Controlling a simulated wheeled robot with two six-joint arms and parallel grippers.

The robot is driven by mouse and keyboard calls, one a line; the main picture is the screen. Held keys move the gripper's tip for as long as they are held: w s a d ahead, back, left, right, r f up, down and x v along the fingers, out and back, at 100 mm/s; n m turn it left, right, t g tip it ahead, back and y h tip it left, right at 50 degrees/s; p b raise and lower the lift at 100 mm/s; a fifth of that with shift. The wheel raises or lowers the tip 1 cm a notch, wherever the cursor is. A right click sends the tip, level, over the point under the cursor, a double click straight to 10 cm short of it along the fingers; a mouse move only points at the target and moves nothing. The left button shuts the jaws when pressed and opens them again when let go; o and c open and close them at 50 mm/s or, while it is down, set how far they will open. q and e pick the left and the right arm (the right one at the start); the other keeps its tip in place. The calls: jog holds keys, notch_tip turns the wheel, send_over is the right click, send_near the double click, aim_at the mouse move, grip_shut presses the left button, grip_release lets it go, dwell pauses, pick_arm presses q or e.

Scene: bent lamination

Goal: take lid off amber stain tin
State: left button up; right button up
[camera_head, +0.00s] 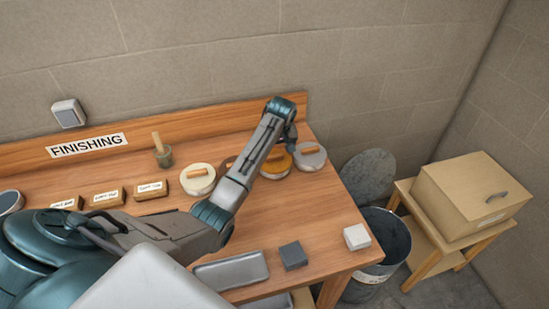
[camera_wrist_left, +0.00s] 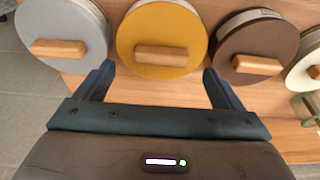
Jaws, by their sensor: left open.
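The amber stain tin (camera_wrist_left: 165,20) has a round amber lid with a wooden bar handle (camera_wrist_left: 162,55). In the head view the amber tin (camera_head: 272,170) stands near the bench's right end, partly hidden by my arm. My left gripper (camera_wrist_left: 159,70) is open and empty over the row of tins. Its fingers straddle the near part of the amber lid in the wrist view, one on each side of the handle. In the head view the left gripper (camera_head: 290,138) is above the amber tin, its fingertips not clear. My right gripper is not in view.
A grey-lidded tin (camera_wrist_left: 62,25) and a brown-lidded tin (camera_wrist_left: 255,35) stand close on either side, with a cream tin (camera_head: 198,184) beyond the brown one. A tray (camera_head: 232,270) and two small blocks lie at the front. A bin (camera_head: 385,240) stands off the bench's right end.

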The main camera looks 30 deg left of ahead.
aim_at(274, 155)
pick_arm(q)
jog(key=p+x, duration=0.1)
jog(key=x, duration=0.2)
jog(key=shift+a+p, duration=0.1)
jog(key=shift+p, duration=0.2)
jog(key=shift+a+f, duration=0.1)
jog(key=shift+f, duration=0.3)
jog(key=c, duration=1.1)
jog(key=shift+o, duration=0.2)
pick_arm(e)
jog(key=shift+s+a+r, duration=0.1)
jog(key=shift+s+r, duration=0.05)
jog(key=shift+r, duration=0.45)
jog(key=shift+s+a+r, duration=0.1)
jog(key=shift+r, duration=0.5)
pick_arm(q)
jog(key=shift+r, duration=0.1)
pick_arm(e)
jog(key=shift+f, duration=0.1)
